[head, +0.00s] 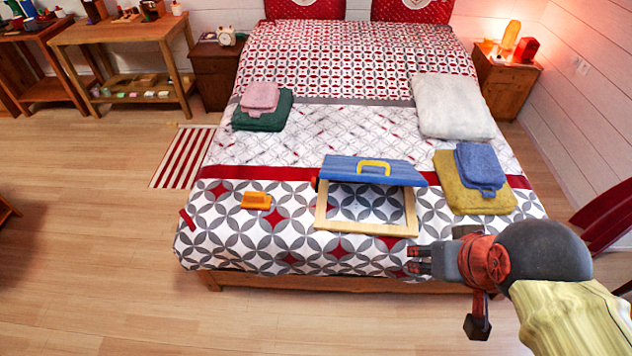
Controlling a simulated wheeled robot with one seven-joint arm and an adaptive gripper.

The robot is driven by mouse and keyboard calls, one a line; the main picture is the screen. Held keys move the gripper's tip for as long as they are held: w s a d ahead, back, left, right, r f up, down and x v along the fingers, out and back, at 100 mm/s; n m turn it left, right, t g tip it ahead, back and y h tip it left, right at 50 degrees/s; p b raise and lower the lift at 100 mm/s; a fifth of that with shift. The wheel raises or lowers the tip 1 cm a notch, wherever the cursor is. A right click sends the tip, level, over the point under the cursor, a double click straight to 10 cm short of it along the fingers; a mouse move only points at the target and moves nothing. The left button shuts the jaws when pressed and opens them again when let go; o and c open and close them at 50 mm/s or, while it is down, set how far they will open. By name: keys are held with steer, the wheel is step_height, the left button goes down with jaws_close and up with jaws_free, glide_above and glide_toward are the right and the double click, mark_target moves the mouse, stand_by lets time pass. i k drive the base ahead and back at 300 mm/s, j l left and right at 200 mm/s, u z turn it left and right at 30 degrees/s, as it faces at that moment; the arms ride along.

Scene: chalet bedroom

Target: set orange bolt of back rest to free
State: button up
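The back rest lies on the bed near its foot: a pale wooden frame (366,229) with a blue panel (345,169) raised at a slant over its far side. The panel carries a yellow handle (374,166). A small orange-red bit (315,184) shows at the panel's left edge; it is too small to tell whether it is the bolt or how it is set. My gripper (408,262) is at the bed's near edge, right of and nearer than the frame, fingers pointing left. It touches no part of the back rest; its finger gap is unclear.
A separate orange block (256,201) lies on the bed left of the frame. Green and pink towels (262,112) lie far left. Floor at the left front is clear.

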mark_target(313, 180)
steer(key=i+j, duration=0.1)
steer(key=i, duration=0.5)
steer(key=i+z, duration=0.1)
steer(key=i, duration=0.45)
